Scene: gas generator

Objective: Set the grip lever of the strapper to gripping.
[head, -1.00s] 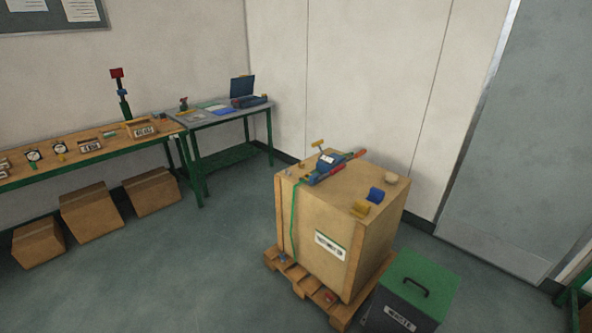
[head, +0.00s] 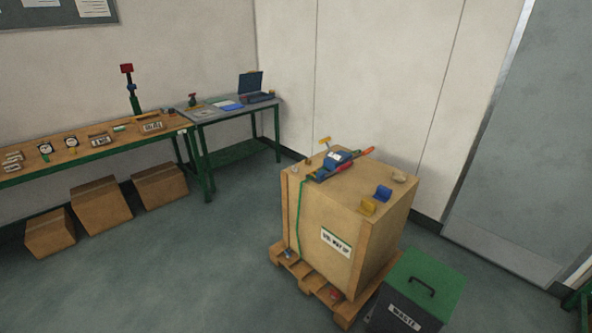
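The strapper (head: 339,160) lies on top of a large wooden crate (head: 330,215). A green strap (head: 301,222) runs from the strapper down the crate's front face. Neither of my grippers is in the head view.
The crate stands on a wooden pallet (head: 311,281). A green-lidded waste bin (head: 418,290) stands close at right. Workbenches line the back left, with cardboard boxes (head: 101,204) beneath. Floor left of the crate is clear.

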